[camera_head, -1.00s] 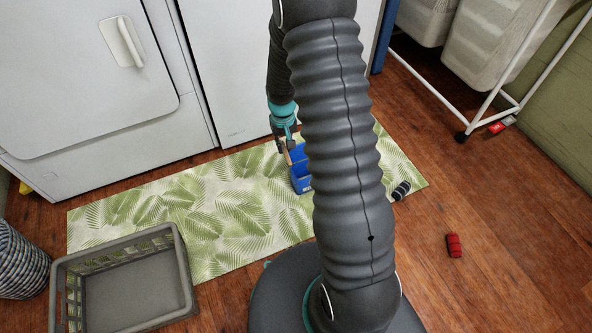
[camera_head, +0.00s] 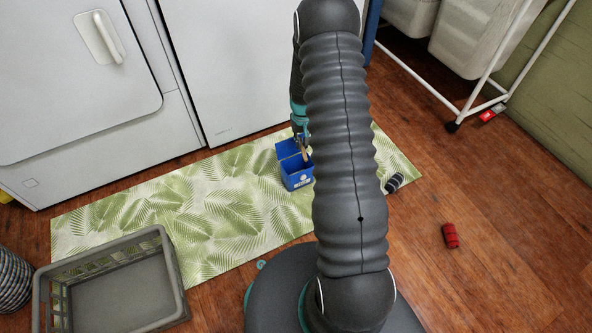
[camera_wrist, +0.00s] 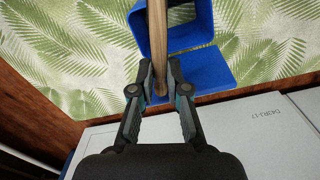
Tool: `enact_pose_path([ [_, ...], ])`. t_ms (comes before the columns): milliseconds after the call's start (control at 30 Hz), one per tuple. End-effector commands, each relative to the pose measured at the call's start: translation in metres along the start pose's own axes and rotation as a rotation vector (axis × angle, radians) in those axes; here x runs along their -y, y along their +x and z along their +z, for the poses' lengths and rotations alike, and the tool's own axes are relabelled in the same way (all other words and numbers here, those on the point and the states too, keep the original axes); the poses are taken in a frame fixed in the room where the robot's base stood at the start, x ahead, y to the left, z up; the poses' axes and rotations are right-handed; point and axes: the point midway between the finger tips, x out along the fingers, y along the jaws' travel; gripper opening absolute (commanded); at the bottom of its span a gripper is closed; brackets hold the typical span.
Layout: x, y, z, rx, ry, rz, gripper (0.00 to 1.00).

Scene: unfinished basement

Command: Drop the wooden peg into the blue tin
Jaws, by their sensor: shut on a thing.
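The blue tin (camera_head: 299,181) stands open on the leaf-pattern mat. In the wrist view, the tin (camera_wrist: 205,72) is at the top right of centre, with a flat blue flap toward me. My gripper (camera_wrist: 160,78) is shut on the wooden peg (camera_wrist: 158,35), a long brown stick that overlaps the tin's left side in this view. In the head view, my gripper (camera_head: 301,137) is just above the tin's far right side, and the peg (camera_head: 305,153) slants down over its opening. My arm hides part of the tin's right side. Whether the peg's end is inside the rim is unclear.
The mat (camera_head: 150,225) lies before white appliances (camera_head: 250,60). A grey basket (camera_head: 118,290) is at lower left. A dark striped roll (camera_head: 395,183) lies at the mat's right edge, a red object (camera_head: 450,235) on the wooden floor. A white wheeled rack (camera_head: 480,100) stands upper right.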

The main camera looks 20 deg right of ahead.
Motion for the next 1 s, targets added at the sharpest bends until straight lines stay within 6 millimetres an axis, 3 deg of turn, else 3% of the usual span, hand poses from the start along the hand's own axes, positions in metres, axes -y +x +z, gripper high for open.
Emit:
enact_pose_path([
  [133, 0.000, 0.016, 0.000, -0.001, 0.000, 0.000, 0.01],
  [467, 0.000, 0.019, 0.000, -0.001, 0.000, 0.000, 0.01],
  [500, 0.000, 0.019, 0.000, -0.001, 0.000, 0.000, 0.20],
  [600, 0.000, 0.019, 0.000, -0.001, 0.000, 0.000, 0.44],
  [1000, 0.000, 0.013, -0.001, -0.003, 0.000, 0.000, 0.44],
])
